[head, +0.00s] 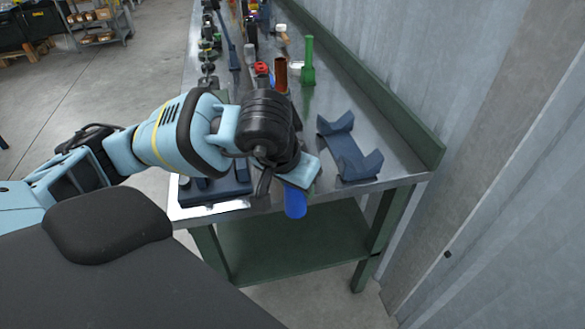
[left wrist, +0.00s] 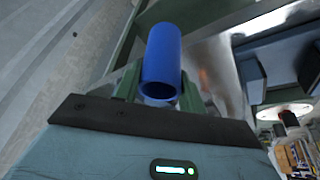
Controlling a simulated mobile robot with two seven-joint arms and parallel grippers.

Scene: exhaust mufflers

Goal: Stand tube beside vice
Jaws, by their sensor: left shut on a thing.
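My left gripper (head: 297,184) is shut on a blue tube (head: 294,204), in the head view at the near edge of the metal bench. In the left wrist view the tube (left wrist: 163,55) sits between the two green fingers, its hollow end facing the camera. My left arm hides part of the bench and most of the gripper. A dark blue fixture (head: 215,190) lies on the near left bench corner, partly behind the arm; I cannot tell whether it is the vice. My right gripper is not in view.
A dark blue cradle (head: 347,150) with raised ends lies on the right of the bench (head: 385,178). A copper-coloured tube (head: 280,74) and a green tube-like piece (head: 308,64) stand farther back. Several tools crowd the far left side. A green backboard (head: 395,118) edges the right.

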